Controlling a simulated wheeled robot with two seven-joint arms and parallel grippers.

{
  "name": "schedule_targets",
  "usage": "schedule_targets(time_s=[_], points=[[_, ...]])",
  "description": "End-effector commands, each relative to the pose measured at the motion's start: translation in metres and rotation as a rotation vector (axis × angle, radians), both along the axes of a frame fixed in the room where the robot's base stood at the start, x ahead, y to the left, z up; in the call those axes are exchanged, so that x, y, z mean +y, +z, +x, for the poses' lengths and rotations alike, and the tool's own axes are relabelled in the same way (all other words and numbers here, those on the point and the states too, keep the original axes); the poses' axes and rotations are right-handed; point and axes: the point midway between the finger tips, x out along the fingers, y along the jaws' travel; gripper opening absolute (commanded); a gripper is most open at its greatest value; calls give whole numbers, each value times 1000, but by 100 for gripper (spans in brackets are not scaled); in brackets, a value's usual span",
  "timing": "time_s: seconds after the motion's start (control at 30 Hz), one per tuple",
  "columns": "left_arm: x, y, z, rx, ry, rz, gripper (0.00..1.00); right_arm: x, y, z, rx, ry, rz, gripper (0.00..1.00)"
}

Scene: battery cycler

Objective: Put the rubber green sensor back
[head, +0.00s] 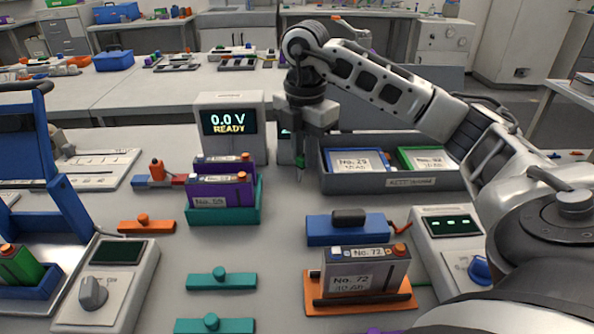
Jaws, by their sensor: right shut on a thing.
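My right gripper (301,152) hangs pointing down above the middle of the table, in front of a partly hidden second box with a small display. It is shut on a small green piece, the green sensor (301,158), with a thin pale tip below it. The fingers hide part of the sensor. It looks held above the table, just right of the teal tray and left of the grey bin. My left gripper is not in view.
A meter (230,122) reads "0.0 V READY". A teal tray (222,213) holds purple batteries. A grey bin (390,183) holds blue and green batteries. A grey battery (365,275) stands on an orange base. A blue block (347,230) lies behind it.

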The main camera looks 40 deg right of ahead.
Motion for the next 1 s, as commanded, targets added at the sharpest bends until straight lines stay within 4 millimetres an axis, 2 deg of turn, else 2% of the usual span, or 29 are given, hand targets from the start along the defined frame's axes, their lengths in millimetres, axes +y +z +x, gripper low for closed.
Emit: schedule_targets(time_s=[0.1, 0.3, 0.47, 0.63, 0.73, 1.0], points=[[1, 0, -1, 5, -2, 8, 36, -9, -24, 18, 5, -1, 1, 0], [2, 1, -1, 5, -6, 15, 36, -19, -49, 37, 0, 1, 2, 0], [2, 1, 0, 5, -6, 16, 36, -23, -60, 44, 1, 0, 0, 0], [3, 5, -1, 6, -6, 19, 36, -23, -83, 44, 3, 3, 0, 0], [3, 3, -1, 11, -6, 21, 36, -23, -90, 45, 0, 2, 0, 0], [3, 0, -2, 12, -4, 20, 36, -23, -91, 45, -1, 2, 0, 0]])
